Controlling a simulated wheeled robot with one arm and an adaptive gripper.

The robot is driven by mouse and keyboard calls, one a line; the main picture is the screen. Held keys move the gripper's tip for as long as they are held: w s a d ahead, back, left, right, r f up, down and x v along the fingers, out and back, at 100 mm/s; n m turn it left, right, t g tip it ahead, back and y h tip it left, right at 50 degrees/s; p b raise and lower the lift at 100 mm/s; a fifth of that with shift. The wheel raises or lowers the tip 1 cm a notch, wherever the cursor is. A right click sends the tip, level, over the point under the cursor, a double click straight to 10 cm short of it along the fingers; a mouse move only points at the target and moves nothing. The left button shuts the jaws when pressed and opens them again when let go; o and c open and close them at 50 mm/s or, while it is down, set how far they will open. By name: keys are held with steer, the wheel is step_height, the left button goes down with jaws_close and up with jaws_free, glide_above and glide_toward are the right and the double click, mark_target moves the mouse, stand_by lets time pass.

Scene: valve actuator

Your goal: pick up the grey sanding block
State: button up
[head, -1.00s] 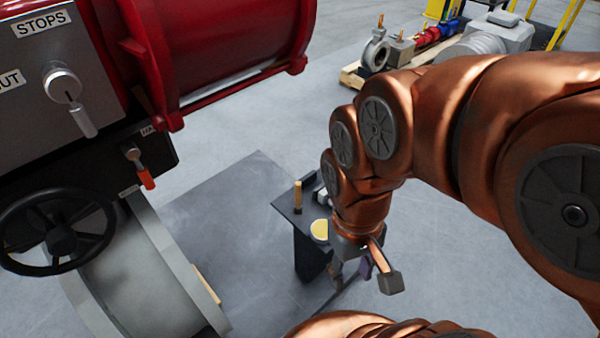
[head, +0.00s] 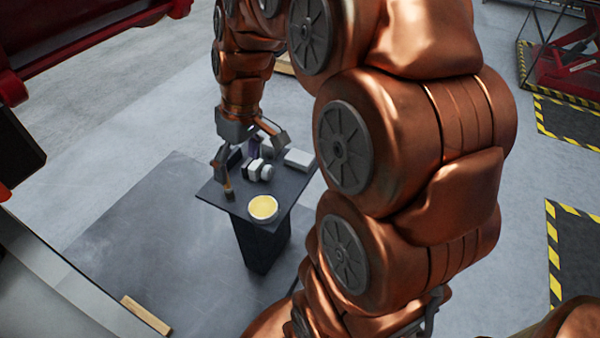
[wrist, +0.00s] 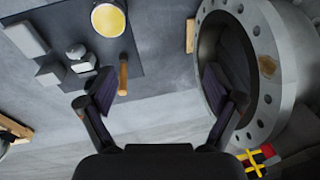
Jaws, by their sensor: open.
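A plain light-grey block (head: 298,158), probably the sanding block, lies at the far right edge of a small dark table (head: 292,190). It appears to be the long grey block in the wrist view (wrist: 28,38), at the table's left. A smaller grey block (wrist: 50,72) lies near it; I cannot tell for sure which is the sanding block. My gripper (head: 250,152) is above the table's far left side in the head view, its fingers spread. In the wrist view, the space between the fingertips (wrist: 158,92) is empty, and the blocks are left of the fingers.
A white-and-dark rounded piece (head: 258,169), a yellow-topped round dish (head: 262,207) and a wooden-handled tool (head: 228,190) share the table. A large bolted flange ring (wrist: 285,70) stands right of the gripper in the wrist view. A wooden strip (head: 146,314) lies below.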

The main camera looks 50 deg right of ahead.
steer(key=w+d+f+t+b, duration=0.1)
steer(key=w+d+f+b, duration=0.35)
steer(key=d, duration=0.25)
steer(key=w+d+f+t+b, duration=0.1)
steer(key=w+d+f+b, duration=0.25)
steer(key=d+f, duration=0.25)
steer(key=n+t+h+b, duration=0.1)
steer(key=t+b, duration=0.1)
steer(key=b, duration=0.6)
glide_toward(300, 156)
steer(key=shift+w+a+f, duration=0.3)
steer(key=shift+f, duration=0.3)
steer(key=shift+w+a+f, duration=0.3)
steer(key=shift+f, duration=0.35)
steer(key=shift+d+b+x, duration=0.2)
steer(key=shift+b+x, duration=0.5)
steer(key=shift+x, duration=1.2)
steer(key=shift+d+b+x, duration=0.2)
steer(key=shift+b+x, duration=0.45)
steer(key=shift+x, duration=1.25)
steer(key=shift+s, duration=0.15)
steer(key=shift+c, duration=0.4)
steer(key=c, duration=1.3)
steer(key=shift+o, duration=0.2)
